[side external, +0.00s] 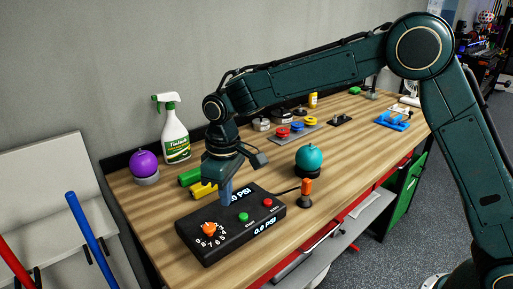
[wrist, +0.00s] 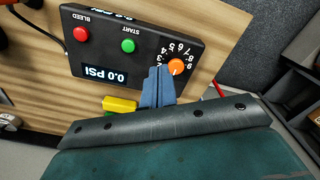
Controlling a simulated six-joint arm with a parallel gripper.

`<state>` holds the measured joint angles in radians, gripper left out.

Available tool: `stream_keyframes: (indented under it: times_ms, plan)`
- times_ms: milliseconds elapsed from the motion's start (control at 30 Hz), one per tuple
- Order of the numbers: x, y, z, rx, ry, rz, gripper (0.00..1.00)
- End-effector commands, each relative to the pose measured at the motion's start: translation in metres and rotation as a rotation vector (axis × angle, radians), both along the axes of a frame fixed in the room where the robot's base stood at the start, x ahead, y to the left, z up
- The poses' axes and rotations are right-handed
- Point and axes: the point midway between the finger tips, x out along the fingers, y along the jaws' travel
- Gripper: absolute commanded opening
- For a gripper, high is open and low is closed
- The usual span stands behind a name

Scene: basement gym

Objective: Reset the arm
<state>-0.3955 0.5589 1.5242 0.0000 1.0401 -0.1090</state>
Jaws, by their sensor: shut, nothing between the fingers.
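My gripper (side external: 227,196) is shut and empty, pointing down over the far edge of a black control box on the wooden bench. In the wrist view its blue fingers (wrist: 157,88) are together beside the box's orange knob. I cannot tell whether they touch the box. The control box (side external: 222,242) has an orange dial knob (side external: 209,229) with numbers, a green START button (side external: 244,216) and a red BLEED button (side external: 267,202). It also shows in the wrist view (wrist: 105,62), where a display reads 0.0 PSI.
A spray bottle (side external: 174,132) and purple ball (side external: 144,163) stand near the wall. Weights and blue parts lie farther along the bench (side external: 345,152).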

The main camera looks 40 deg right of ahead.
Motion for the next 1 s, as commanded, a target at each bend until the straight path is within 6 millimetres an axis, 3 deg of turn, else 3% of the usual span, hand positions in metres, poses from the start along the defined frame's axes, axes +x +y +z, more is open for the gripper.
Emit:
stream_keyframes:
  times_ms: [267,500,800,1000]
  plan:
    - [-0.025,-0.039,0.049,0.024,-0.062,-0.070,0.00]
    - [-0.060,-0.076,0.089,0.046,-0.124,-0.139,0.00]
    - [-0.113,-0.118,0.123,0.071,-0.205,-0.228,0.00]
    - [-0.152,-0.142,0.135,0.084,-0.258,-0.285,0.00]
